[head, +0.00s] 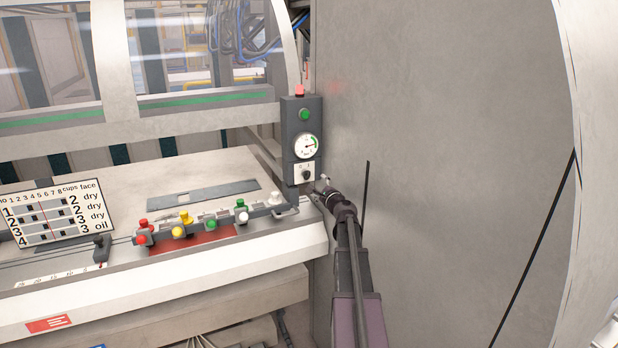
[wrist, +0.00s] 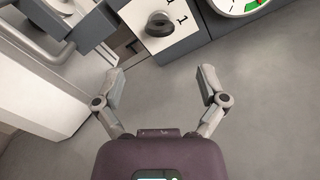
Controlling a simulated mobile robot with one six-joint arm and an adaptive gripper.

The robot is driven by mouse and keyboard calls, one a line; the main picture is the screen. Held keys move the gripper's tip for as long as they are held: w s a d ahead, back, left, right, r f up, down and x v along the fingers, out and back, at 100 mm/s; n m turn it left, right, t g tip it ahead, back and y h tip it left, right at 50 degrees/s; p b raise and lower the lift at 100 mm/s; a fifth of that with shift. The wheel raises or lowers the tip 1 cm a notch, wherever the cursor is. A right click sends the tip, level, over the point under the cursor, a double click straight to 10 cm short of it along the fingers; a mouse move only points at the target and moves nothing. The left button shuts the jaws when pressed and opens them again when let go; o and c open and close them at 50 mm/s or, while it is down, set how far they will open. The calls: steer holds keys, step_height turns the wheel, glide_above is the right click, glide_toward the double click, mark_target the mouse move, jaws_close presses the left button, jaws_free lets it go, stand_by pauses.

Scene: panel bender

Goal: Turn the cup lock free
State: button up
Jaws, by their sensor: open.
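A dark rotary knob (head: 306,173) sits on a white plate at the bottom of a grey control box; no label naming it as the cup lock is readable. In the wrist view the knob (wrist: 159,24) is near the top middle, with small marks on the plate beside it. My gripper (wrist: 161,74) is open and empty, its two fingers spread below the knob in the picture and apart from it. In the head view my gripper (head: 323,186) is just right of and below the knob, partly hidden by my arm.
A round gauge (head: 306,146), a green button (head: 304,114) and a red lamp (head: 299,91) are above the knob. Coloured valves (head: 211,223) line the bench at left. A chart (head: 52,213) stands farther left. A large grey panel (head: 450,150) fills the right.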

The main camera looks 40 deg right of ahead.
mark_target(309, 176)
steer(key=x, duration=0.9)
steer(key=shift+a, duration=0.1)
steer(key=shift+c, duration=0.2)
steer(key=c, duration=1.1)
